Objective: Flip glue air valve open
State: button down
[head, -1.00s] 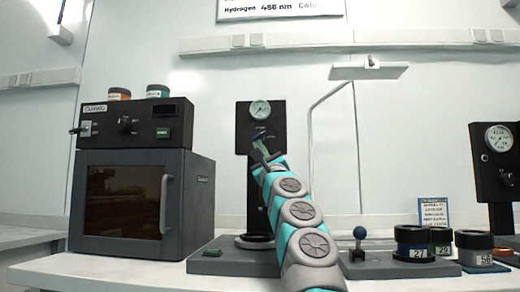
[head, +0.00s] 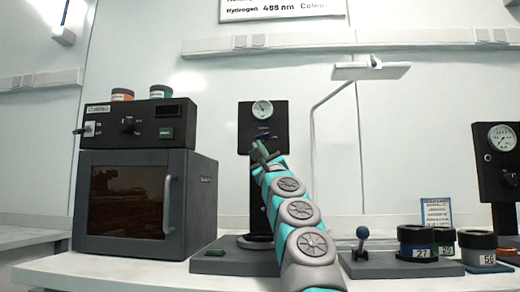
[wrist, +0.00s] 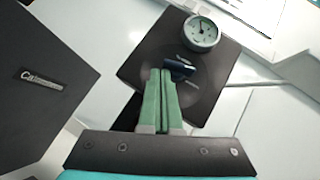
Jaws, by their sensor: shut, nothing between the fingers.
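A black upright panel (head: 252,137) on a stand holds a round pressure gauge (head: 262,109) with a small dark blue valve handle (head: 263,133) below it. In the wrist view the handle (wrist: 179,68) lies roughly crosswise on the panel (wrist: 215,85), below the gauge (wrist: 201,33). My gripper (head: 258,148) is just below the handle in the head view. In the wrist view its green fingers (wrist: 161,78) are together and empty, with their tips beside the handle's left end. I cannot tell whether they touch it. Small lettering by the handle is unreadable.
A dark curing oven (head: 145,190) stands left of the panel. A thin bent post (head: 313,150) rises to the right. A blue-knobbed lever (head: 362,233), several labelled jars (head: 415,243) and a second gauge panel (head: 495,160) are further right.

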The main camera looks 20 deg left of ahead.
jog(key=s+d+b, duration=0.2)
jog(key=s+b, duration=0.1)
jog(key=shift+s+d+f, duration=0.15)
jog(key=shift+d+f, duration=0.05)
jog(key=shift+f, duration=0.15)
send_near(258, 137)
jog(key=shift+w+a+f+b, duration=0.2)
jog(key=shift+w+f+b, duration=0.05)
jog(key=shift+f, duration=0.2)
jog(key=shift+w+a+f+b, duration=0.2)
jog(key=shift+w+f, duration=0.1)
jog(key=shift+f, duration=0.1)
dwell(0.9)
